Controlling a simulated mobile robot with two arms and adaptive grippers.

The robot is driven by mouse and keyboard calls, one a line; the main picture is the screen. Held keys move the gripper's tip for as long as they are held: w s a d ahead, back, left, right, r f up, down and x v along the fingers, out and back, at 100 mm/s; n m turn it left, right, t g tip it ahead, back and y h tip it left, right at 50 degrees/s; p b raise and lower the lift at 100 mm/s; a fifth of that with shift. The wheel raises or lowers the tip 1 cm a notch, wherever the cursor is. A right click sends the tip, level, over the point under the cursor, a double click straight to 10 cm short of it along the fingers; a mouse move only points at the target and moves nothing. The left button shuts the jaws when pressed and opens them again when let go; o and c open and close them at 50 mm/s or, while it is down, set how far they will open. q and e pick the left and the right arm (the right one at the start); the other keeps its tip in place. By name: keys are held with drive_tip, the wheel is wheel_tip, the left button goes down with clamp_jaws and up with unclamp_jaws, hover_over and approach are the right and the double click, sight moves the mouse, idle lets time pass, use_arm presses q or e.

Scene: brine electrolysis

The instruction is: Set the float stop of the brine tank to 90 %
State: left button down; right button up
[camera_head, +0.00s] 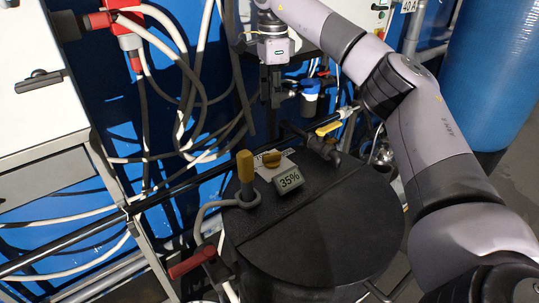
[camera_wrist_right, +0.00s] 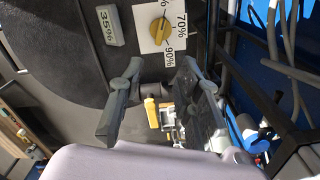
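The brine tank (camera_head: 320,235) is a black round tank with a flat lid at the centre bottom of the head view. On its lid a yellow knob (camera_head: 272,157) sits on a white scale plate; a grey display (camera_head: 289,180) beside it reads 35%. In the right wrist view the knob (camera_wrist_right: 158,30) is at the top, with 70% and 90% printed on the plate (camera_wrist_right: 175,57) and the display (camera_wrist_right: 110,26) to its left. My right gripper (camera_head: 273,100) points down behind the knob in the head picture. Its fingers (camera_wrist_right: 163,70) are apart and empty, not touching the knob. My left gripper is out of view.
A yellow-topped sensor (camera_head: 245,168) with a grey hose stands left of the knob. A red-handled valve (camera_head: 192,263) is at the tank's left, a yellow-levered valve (camera_head: 328,128) behind it. Cables hang on the blue wall. A blue vessel (camera_head: 490,75) stands at right.

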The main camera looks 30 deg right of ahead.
drive_tip(key=f, duration=0.1)
drive_tip(key=p, duration=0.1)
approach(272, 154)
wheel_tip(272, 154, down, 9)
drive_tip(key=shift+w+f, duration=0.1)
drive_tip(key=shift+c, duration=0.6)
clamp_jaws()
